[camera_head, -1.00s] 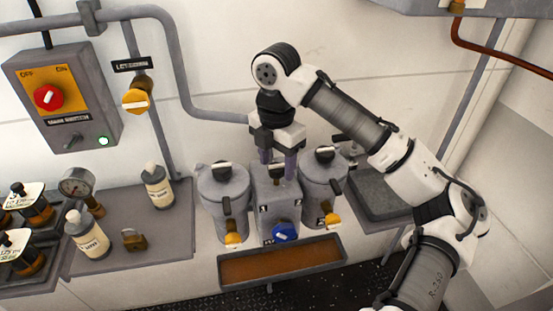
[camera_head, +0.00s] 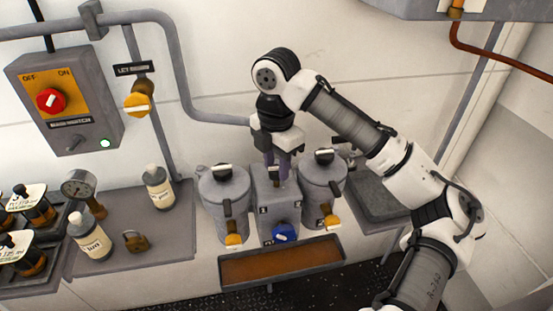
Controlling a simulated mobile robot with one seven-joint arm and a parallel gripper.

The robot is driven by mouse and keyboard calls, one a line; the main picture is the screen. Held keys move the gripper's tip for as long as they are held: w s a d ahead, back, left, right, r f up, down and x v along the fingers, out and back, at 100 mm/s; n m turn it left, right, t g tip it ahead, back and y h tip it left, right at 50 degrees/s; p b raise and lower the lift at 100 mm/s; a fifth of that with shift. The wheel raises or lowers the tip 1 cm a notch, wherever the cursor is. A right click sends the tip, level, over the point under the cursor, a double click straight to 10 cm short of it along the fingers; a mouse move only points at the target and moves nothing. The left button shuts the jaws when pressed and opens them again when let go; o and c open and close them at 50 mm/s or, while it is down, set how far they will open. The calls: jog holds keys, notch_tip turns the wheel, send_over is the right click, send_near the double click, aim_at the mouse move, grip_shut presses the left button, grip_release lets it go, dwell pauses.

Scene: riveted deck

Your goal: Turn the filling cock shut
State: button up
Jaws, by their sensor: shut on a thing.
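A grey twin-canister unit stands on the wall side, with a central block (camera_head: 276,208) between a left canister (camera_head: 224,200) and a right canister (camera_head: 322,190). A small dark cock handle with a pale bar (camera_head: 274,174) sits on top of the block; I take it as the filling cock, though its label is not readable. My gripper (camera_head: 276,170) points down, its purple fingers shut on this handle and partly hiding it. A blue knob (camera_head: 285,232) is on the block's front. Yellow taps (camera_head: 234,240) are low on both canisters.
A brown-filled trough (camera_head: 280,262) is below the unit. A switch box (camera_head: 65,95) and a yellow letdown valve (camera_head: 138,104) are on the wall. My arm reaches in from the right.

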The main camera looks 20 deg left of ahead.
aim_at(276, 168)
jog(key=m+p, duration=0.2)
jog(key=m, duration=0.1)
jog(key=shift+r+p, duration=0.2)
jog(key=shift+p, duration=0.15)
jog(key=m, duration=0.2)
jog(key=m+p, duration=0.1)
jog(key=m, duration=0.1)
jog(key=shift+f+m, duration=0.2)
jog(key=shift+m, duration=0.2)
jog(key=m, duration=0.4)
jog(key=shift+m, duration=2.5)
jog(key=o, duration=1)
notch_tip(276, 168, up, 14)
jog(key=b, duration=0.2)
jog(key=shift+f, duration=0.15)
